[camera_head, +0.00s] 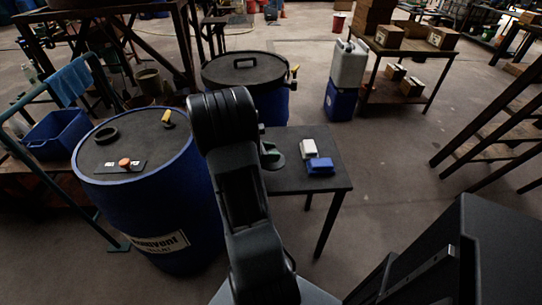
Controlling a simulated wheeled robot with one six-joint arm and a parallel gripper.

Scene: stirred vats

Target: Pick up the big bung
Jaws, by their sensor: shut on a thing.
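My black arm (243,190) rises from the bottom centre and bends at a thick joint. My gripper is hidden behind the arm, so its jaws and what is in them do not show. A dark green piece with a round, flat base (271,158) shows just right of the arm, over the small dark table (325,148). It may be the big bung, partly hidden by the arm; I cannot tell whether it touches the table.
A blue drum (150,215) at left bears a black ring (106,135), an orange knob (125,162) and a yellow-handled fitting (168,118). Another lidded drum (245,70) stands behind. White (309,148) and blue (320,166) blocks lie on the table.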

